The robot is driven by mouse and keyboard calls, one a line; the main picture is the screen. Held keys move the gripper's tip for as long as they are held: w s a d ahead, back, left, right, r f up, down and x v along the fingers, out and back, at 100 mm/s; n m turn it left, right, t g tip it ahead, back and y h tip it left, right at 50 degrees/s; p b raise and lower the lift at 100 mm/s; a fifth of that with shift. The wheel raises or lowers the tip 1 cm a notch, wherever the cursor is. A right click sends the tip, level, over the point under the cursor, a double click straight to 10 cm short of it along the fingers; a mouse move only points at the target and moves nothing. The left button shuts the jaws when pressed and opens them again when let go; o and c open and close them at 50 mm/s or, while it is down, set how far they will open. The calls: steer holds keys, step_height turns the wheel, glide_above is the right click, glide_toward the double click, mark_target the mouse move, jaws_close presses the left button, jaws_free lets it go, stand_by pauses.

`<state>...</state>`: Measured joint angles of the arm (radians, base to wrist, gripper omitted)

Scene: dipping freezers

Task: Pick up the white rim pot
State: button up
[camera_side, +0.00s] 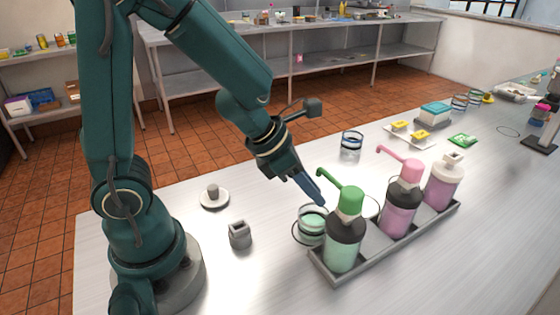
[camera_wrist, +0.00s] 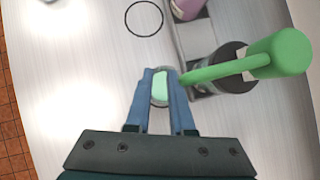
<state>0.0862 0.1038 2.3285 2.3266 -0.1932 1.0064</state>
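A small clear pot (camera_side: 312,224) with pale green contents and a pale rim stands on the table, left of the green-topped pump bottle. A thin dark ring shows around it in the side view. My gripper (camera_side: 320,200) reaches down at a slant with its blue fingertips just above the pot's rim. In the wrist view, the fingers of my gripper (camera_wrist: 161,72) are apart, with the pot's green contents (camera_wrist: 160,88) showing between them. I cannot tell whether either finger touches the pot.
The green pump bottle (camera_side: 344,235) stands close on the right, in a grey rack (camera_side: 385,243) with pink and lilac bottles. Its green spout (camera_wrist: 215,70) reaches near my fingers. A grey block (camera_side: 240,236) and round lid (camera_side: 214,199) lie left.

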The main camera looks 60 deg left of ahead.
mark_target(313, 222)
steer(key=s+m+g, duration=0.1)
steer(key=s+d+m+g, duration=0.1)
steer(key=m, duration=0.1)
steer(key=s+m, duration=0.1)
steer(key=m, duration=0.1)
steer(key=shift+s+d+f+g, duration=0.2)
steer(key=shift+s+g, duration=0.1)
steer(key=shift+g, duration=0.1)
steer(key=shift+d+f, duration=0.1)
steer(key=shift+f, duration=0.35)
steer(key=shift+x, duration=2.1)
steer(key=shift+w, duration=0.1)
steer(key=shift+c, duration=0.3)
jaws_close()
